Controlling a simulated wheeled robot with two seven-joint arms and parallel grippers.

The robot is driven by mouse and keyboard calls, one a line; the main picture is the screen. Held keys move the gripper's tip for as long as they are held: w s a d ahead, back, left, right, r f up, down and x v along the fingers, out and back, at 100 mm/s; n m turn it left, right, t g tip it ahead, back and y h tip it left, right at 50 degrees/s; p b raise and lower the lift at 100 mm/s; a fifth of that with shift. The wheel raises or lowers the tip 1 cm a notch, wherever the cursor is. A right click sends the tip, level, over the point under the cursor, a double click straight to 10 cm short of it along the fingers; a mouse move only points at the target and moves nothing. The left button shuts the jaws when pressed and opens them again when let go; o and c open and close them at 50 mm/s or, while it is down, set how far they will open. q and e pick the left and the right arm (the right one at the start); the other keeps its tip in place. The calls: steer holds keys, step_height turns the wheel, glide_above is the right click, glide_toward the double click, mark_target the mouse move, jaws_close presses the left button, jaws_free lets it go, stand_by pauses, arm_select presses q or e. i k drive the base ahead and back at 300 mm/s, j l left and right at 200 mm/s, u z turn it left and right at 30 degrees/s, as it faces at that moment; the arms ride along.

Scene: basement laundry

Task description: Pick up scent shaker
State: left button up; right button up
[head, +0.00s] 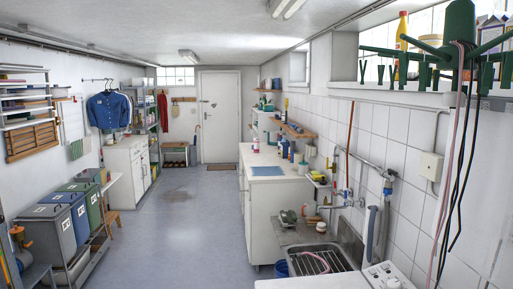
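I cannot single out the scent shaker; the containers in view are small and far off. Several small bottles and containers, including a white one (256,145) and a blue one (284,147), stand on the white counter (263,198) right of the middle of the head view. Any of these may be it, but I cannot tell. Neither of my grippers shows in the head view.
A sink (318,262) and a white appliance top (388,277) are at the lower right. Lidded bins (48,228) line the left wall, with a wooden stool (110,216) near them. The grey floor (195,225) is open between, up to the white door (219,117).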

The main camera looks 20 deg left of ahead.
mark_target(255, 142)
steer(key=j+u, duration=0.35)
steer(key=i+j+u, duration=0.1)
steer(key=j+u, duration=0.25)
steer(key=i+j+u, duration=0.3)
steer(key=i+j, duration=0.35)
steer(key=i+j+u, duration=0.3)
steer(key=i+j, duration=0.4)
steer(key=i+l+z, duration=0.2)
steer(key=i, duration=1.15)
steer(key=i+j+z, duration=0.2)
steer(key=i, duration=2.65)
steer(key=i+j+z, duration=0.15)
steer(key=i, duration=1.4)
steer(key=i+z, duration=0.3)
steer(key=i, duration=0.4)
steer(key=i+j+z, duration=0.3)
steer(key=i, duration=0.35)
steer(key=i+l, duration=0.05)
